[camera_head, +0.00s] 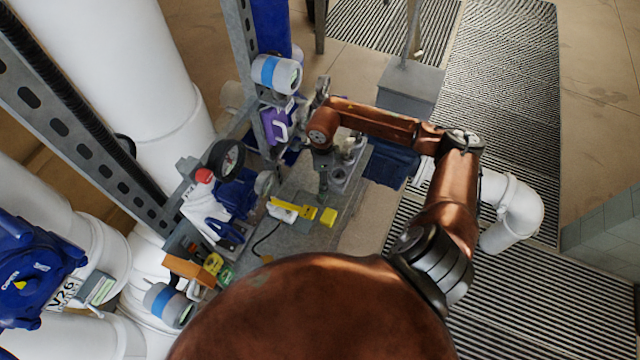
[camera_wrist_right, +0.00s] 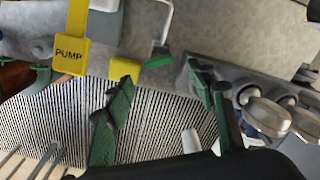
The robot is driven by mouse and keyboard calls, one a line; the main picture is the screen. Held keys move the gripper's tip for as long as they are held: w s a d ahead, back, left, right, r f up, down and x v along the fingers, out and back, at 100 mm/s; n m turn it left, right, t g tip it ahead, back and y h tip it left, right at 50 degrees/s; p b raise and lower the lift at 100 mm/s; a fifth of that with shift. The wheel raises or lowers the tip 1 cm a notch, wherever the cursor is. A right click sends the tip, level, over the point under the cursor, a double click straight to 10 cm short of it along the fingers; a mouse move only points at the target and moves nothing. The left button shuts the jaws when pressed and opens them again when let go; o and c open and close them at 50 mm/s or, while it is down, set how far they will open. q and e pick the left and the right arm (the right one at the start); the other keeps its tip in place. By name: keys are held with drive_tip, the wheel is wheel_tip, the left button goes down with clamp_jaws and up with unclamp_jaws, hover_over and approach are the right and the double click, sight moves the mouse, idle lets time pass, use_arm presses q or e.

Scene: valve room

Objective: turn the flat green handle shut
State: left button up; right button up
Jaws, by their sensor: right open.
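My right gripper (camera_head: 323,190) points down over the grey bench beside the pipework. In the right wrist view its two fingers (camera_wrist_right: 160,72) are apart, with nothing held between them. A small green flat piece (camera_wrist_right: 158,57) with a pale bent rod appears between and slightly beyond the fingertips. It looks like the flat green handle, but I cannot tell for sure. Whether a finger touches it is unclear. In the head view I cannot make out this piece. My left gripper is not in view.
A yellow PUMP tag (camera_wrist_right: 70,55) is left of the fingers. Rounded metal fittings (camera_wrist_right: 265,115) are close on the right. In the head view, a gauge (camera_head: 227,158), a red button (camera_head: 204,175) and a white pipe (camera_head: 515,205) stand around the bench. Striped grating covers the floor at right.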

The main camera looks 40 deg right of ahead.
wheel_tip(320, 180, down, 5)
drive_tip(key=shift+w+a+f+p, duration=0.1)
drive_tip(key=shift+a+p, duration=0.05)
drive_tip(key=shift+p, duration=0.35)
drive_tip(key=shift+f, duration=0.45)
drive_tip(key=c, duration=0.6)
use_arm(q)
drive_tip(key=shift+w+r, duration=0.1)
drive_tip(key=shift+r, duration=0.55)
use_arm(e)
drive_tip(key=c, duration=0.6)
